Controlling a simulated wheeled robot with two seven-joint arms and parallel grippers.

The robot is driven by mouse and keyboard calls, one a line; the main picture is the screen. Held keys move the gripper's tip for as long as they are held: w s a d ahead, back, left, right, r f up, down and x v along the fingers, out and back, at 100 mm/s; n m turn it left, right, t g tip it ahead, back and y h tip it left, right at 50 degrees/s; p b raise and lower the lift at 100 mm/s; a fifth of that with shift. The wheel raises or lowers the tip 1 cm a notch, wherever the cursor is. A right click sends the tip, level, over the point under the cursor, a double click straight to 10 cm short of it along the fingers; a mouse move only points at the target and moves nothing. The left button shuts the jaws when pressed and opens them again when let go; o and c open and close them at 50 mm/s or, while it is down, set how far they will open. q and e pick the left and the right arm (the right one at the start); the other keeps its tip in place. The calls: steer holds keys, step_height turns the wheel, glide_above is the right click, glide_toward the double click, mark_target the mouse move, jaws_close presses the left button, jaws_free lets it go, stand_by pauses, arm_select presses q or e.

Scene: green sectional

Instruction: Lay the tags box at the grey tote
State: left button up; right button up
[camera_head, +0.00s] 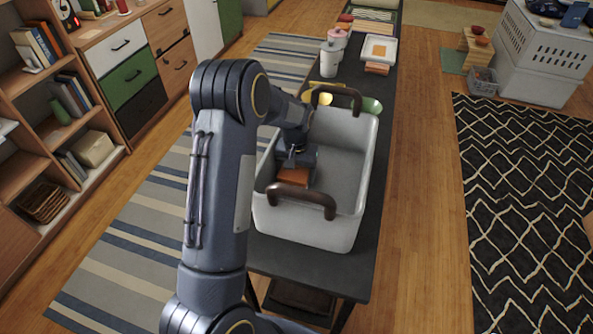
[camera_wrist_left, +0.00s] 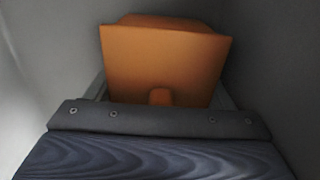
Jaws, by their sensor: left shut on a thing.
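The grey tote (camera_head: 309,233) stands on the dark bench, with brown handles at its near and far ends. My left arm reaches over the tote's left side, and my left gripper (camera_head: 297,171) is down inside it. The gripper is shut on an orange box (camera_head: 295,178), which I take to be the tags box; no label can be read. In the left wrist view the orange box (camera_wrist_left: 165,62) sits between the fingers, with pale tote walls around it. Whether it touches the tote floor cannot be told. My right gripper is not in view.
The dark bench (camera_head: 378,130) runs away from me. White canisters (camera_head: 330,58) and a tray (camera_head: 379,49) stand on it beyond the tote. A shelf unit (camera_head: 50,120) is at left. A patterned rug (camera_head: 525,190) lies at right.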

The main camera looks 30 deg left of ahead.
arm_select(q)
steer(key=shift+f, duration=0.1)
steer(key=o, duration=1)
steer(key=shift+o, duration=0.2)
steer(key=shift+r+p, duration=2.75)
steer(key=shift+r, duration=1.3)
